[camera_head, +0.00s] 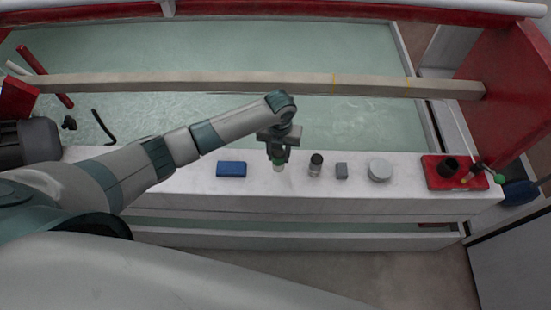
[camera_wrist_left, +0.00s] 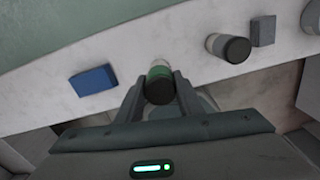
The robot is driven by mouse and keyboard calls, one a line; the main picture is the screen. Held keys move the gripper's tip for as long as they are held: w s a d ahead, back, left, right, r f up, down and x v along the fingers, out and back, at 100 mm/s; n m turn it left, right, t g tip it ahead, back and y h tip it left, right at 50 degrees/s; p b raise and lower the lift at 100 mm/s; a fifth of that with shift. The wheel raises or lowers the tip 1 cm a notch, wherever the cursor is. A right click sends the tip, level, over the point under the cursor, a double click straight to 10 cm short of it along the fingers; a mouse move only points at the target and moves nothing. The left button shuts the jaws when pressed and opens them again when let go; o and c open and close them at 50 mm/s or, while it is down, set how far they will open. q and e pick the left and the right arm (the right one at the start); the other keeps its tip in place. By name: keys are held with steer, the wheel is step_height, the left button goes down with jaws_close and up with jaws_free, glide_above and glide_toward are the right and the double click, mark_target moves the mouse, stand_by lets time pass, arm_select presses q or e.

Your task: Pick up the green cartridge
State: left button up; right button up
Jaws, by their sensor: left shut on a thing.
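The green cartridge (camera_wrist_left: 159,72) is a small cylinder with a green band, a dark near end and a pale far end. In the left wrist view it sits between the two fingers of my left gripper (camera_wrist_left: 160,92), which is shut on it. In the head view the left gripper (camera_head: 279,157) points down over the white ledge, and only a bit of the cartridge (camera_head: 279,167) shows below the fingers. I cannot tell whether the cartridge touches the ledge. My right gripper is not in view.
On the white ledge (camera_head: 400,200) stand a blue block (camera_head: 231,169) to the left, and a dark-capped cylinder (camera_head: 315,165), a grey block (camera_head: 341,171) and a round pale disc (camera_head: 380,170) to the right. A red tray (camera_head: 436,183) with a black cup (camera_head: 448,167) lies at the far right. A long beam (camera_head: 200,81) crosses behind.

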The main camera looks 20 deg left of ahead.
arm_select(q)
steer(key=s+d+r+b, duration=0.3)
steer(key=d+r, duration=0.3)
steer(key=d, duration=0.3)
steer(key=shift+s+d, duration=0.35)
steer(key=shift+s, duration=0.05)
